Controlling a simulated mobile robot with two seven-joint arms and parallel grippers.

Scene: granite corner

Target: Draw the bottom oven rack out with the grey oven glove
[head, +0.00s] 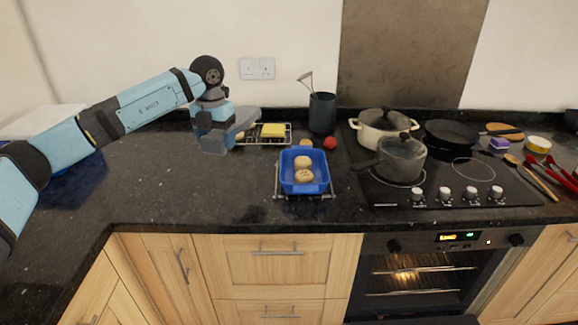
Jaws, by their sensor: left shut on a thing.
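My left gripper (213,146) is low over the back left of the counter. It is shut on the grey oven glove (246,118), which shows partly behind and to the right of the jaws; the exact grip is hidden. The oven (420,280) is at the lower right, lit inside, and its door seems lowered at the picture's bottom edge. Two racks show inside: an upper one (420,270) and the bottom oven rack (415,293), both seemingly pushed in. My right gripper is out of view.
A blue dish (304,187) with two buns stands on a wire rack at the counter's front. Behind are a rack with a yellow block (273,130), a red ball (330,142) and a utensil pot (322,112). Pots and a pan (450,134) crowd the hob. The left front counter is clear.

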